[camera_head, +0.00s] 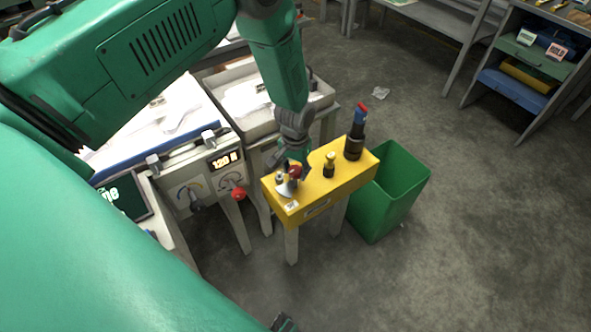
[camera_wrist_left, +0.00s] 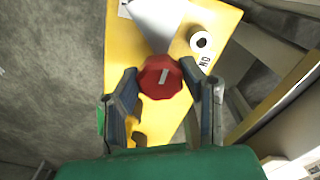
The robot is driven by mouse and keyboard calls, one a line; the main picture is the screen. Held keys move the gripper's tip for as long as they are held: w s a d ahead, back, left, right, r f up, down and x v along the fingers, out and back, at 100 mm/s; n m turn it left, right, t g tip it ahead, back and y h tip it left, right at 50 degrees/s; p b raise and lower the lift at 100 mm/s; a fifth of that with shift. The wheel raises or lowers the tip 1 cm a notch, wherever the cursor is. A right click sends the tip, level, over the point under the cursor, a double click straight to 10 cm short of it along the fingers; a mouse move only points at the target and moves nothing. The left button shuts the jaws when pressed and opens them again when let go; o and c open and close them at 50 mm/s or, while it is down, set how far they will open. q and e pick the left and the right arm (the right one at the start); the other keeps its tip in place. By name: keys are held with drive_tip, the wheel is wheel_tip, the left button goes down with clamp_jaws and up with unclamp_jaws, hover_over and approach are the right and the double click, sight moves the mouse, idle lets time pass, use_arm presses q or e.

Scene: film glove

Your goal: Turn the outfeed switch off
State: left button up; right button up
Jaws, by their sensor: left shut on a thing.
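A red eight-sided knob (camera_wrist_left: 161,77) with a pale bar on its face sits on the yellow box (camera_wrist_left: 222,20). In the head view the knob (camera_head: 294,171) is mostly hidden by my left gripper (camera_head: 291,172), at the near left end of the yellow box (camera_head: 343,178). In the left wrist view, the fingers of my left gripper (camera_wrist_left: 164,100) stand on both sides of the knob, shut on it. A dark tip at the bottom edge of the head view may be my right gripper (camera_head: 285,322); its jaws do not show clearly.
A small black-and-yellow part (camera_head: 329,165) and a dark post with a red and blue top (camera_head: 355,138) stand on the box. A green bin (camera_head: 400,185) is to its right. A panel with a red button (camera_head: 238,194) is to its left.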

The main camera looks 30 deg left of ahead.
use_arm(q)
drive_tip(key=shift+w+r, duration=0.25)
drive_tip(key=shift+w, duration=0.2)
drive_tip(key=o, duration=1.1)
drive_tip(key=shift+o, duration=0.2)
drive_tip(key=shift+s+f, duration=0.1)
drive_tip(key=shift+s, duration=0.1)
wheel_tip(320, 180, up, 12)
drive_tip(key=shift+f, duration=0.1)
drive_tip(key=s+d+f, duration=0.2)
drive_tip(key=s+f, duration=0.7)
drive_tip(key=s, duration=0.6)
drive_tip(key=s+d+m, duration=0.1)
drive_tip(key=s, duration=1.4)
drive_tip(key=shift+s+f+m+t, duration=0.2)
drive_tip(key=shift+m+t, duration=0.1)
